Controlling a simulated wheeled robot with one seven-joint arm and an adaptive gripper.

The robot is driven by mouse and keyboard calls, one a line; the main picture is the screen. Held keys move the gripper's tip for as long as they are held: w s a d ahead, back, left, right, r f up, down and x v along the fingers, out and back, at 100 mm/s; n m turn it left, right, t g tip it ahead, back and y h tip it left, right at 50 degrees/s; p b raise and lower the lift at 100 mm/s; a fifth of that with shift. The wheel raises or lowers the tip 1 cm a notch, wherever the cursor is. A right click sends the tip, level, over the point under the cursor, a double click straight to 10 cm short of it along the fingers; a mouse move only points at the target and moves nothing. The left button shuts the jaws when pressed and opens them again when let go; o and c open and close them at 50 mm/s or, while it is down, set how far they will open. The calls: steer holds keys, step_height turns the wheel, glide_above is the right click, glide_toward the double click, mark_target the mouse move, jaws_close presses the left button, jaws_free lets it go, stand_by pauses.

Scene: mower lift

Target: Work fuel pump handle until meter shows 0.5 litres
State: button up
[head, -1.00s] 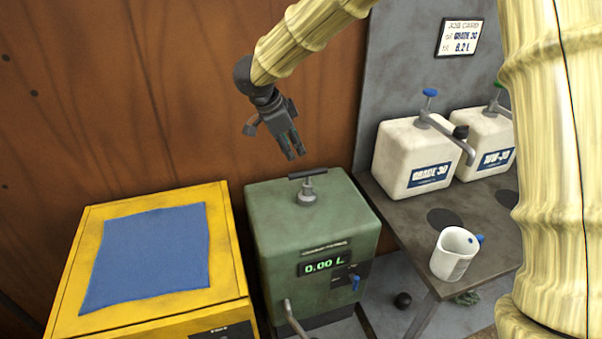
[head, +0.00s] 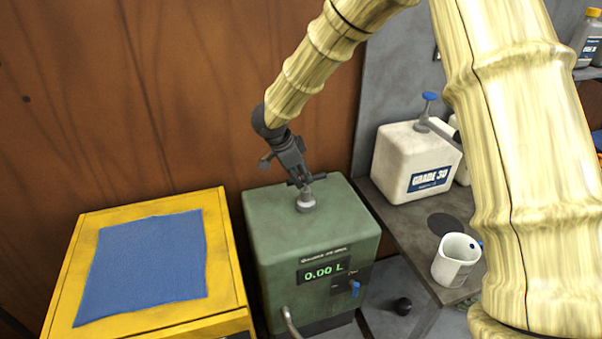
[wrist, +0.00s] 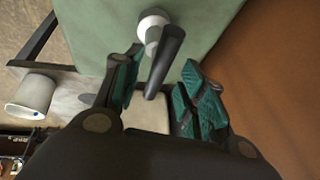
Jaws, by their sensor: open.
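The green fuel pump (head: 275,235) stands in the middle of the head view, and its meter (head: 323,270) reads 0.00 L. A dark T-shaped handle sits on a pale collar (head: 306,203) on its top. My gripper (head: 304,183) is at the handle in the head view and partly hides it. In the wrist view my gripper (wrist: 157,88) is open, with the dark handle bar (wrist: 165,62) reaching between its teal-padded fingers. The bar is not clamped; whether a finger touches it I cannot tell. A blue knob (head: 354,288) is beside the meter.
A yellow cabinet (head: 235,290) with a blue cloth (head: 150,265) stands left of the pump. On the right a grey bench (head: 400,215) holds a white Grade 30 container (head: 400,150) and a white jug (head: 446,270). A brown wall (head: 180,100) is close behind.

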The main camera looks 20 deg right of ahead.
mark_target(301, 178)
steer(key=shift+x, duration=0.8)
jaws_close()
step_height(301, 178, up, 10)
steer(key=p, duration=0.9)
steer(key=shift+w+r, duration=0.15)
steer(key=shift+r, duration=0.2)
jaws_free()
